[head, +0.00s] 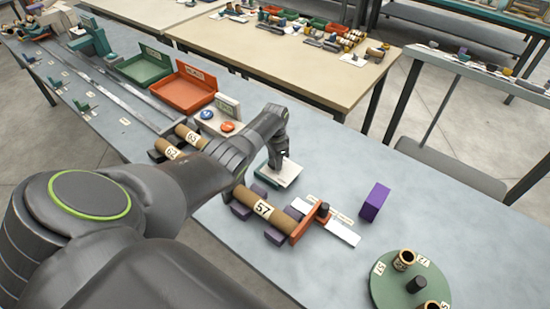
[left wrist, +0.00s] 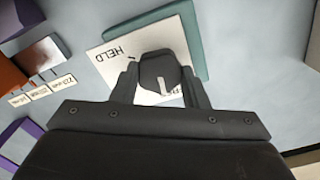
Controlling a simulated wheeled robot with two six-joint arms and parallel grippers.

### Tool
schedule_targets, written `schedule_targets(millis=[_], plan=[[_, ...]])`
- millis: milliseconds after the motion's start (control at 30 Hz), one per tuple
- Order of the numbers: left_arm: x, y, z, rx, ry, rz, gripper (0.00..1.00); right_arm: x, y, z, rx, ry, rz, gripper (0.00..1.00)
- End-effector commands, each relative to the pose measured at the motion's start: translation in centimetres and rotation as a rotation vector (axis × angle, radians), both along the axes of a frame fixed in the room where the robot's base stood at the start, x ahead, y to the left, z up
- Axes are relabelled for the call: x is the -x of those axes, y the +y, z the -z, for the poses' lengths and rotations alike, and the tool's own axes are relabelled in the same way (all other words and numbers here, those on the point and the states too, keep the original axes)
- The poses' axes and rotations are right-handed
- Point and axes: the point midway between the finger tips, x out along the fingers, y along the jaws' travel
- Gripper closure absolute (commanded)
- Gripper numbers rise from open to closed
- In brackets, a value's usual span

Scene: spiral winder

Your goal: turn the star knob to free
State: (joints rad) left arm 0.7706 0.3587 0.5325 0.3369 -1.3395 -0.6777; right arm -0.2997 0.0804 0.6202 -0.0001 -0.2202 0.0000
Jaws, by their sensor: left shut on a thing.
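The star knob (left wrist: 160,72) is a dark, many-sided knob with a white pointer mark, seen in the left wrist view. It stands on a white label plate (left wrist: 115,65) on a teal block (left wrist: 196,40). The word HELD reads at the plate's upper left; the lettering below the knob is mostly hidden. The pointer mark points toward the bottom of the view. My left gripper (left wrist: 160,80) is shut on the knob, one finger on each side. In the head view my left gripper (head: 281,155) reaches down onto the plate (head: 289,177). My right gripper is not in view.
A cardboard tube marked 57 (head: 258,206) lies on purple supports beside the plate, with an orange bracket (head: 308,224) at its end. A purple block (head: 375,202) and a green disc (head: 388,283) stand to the right. Button panel (head: 228,107) and red tray (head: 183,93) are behind.

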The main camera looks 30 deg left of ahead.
Motion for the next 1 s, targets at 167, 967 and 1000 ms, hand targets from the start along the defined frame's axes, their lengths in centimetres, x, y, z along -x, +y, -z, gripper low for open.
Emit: schedule_targets(millis=[167, 967, 1000], plan=[[-0.14, 0.15, -0.24, -0.004, -0.003, -0.08, 0.82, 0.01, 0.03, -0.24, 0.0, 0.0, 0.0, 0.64], [-0.13, 0.11, -0.17, -0.002, -0.003, -0.142, 0.45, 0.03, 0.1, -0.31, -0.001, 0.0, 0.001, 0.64], [-0.11, 0.1, -0.15, -0.002, -0.003, -0.142, 0.4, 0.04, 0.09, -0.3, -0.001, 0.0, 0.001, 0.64]])
